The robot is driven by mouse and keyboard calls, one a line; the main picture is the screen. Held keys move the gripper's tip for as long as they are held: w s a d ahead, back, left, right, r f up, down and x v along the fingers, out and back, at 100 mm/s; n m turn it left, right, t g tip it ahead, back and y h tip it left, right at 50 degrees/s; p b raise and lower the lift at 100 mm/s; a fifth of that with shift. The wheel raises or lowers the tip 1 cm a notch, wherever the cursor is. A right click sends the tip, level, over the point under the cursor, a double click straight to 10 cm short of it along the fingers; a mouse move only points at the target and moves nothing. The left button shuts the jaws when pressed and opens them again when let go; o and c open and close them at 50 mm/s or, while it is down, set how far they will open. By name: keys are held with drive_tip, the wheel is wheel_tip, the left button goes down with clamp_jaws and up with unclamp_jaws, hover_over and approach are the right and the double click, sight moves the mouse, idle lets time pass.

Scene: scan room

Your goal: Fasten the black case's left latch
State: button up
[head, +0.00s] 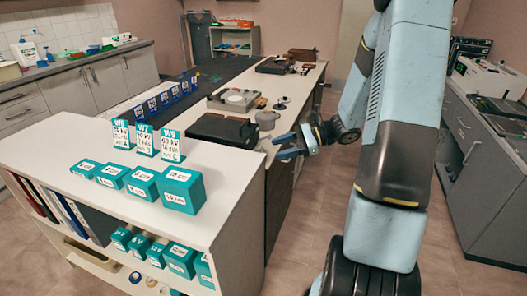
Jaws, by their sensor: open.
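In the head view a black case (221,131) lies on the white counter, just behind the teal boxes. Its lid looks down or nearly down, but I cannot tell whether it is fully shut. Its latches are too small to make out. My gripper (281,147) is at the counter's right edge, to the right of the case and a little lower in the picture. Its blue fingers point left toward the case. The gripper is open and empty, and looks apart from the case.
A grey pot (267,120) stands close behind my gripper. Teal boxes (180,190) and several upright cards (168,145) stand at the front of the counter (225,205). A grey-white device (234,98) lies behind the case. The floor (310,225) right of the counter is clear.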

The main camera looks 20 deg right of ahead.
sight(263, 150)
drive_tip(key=w+d+f+m+t, duration=0.5)
drive_tip(key=d+f+m+t, duration=0.25)
drive_tip(key=f, duration=0.25)
drive_tip(key=shift+m+y, duration=0.3)
drive_tip(key=shift+m, duration=0.15)
drive_tip(key=x, duration=1.3)
drive_tip(key=shift+w+d+r, duration=0.15)
drive_tip(key=shift+w, duration=0.25)
drive_tip(key=shift+c, duration=0.5)
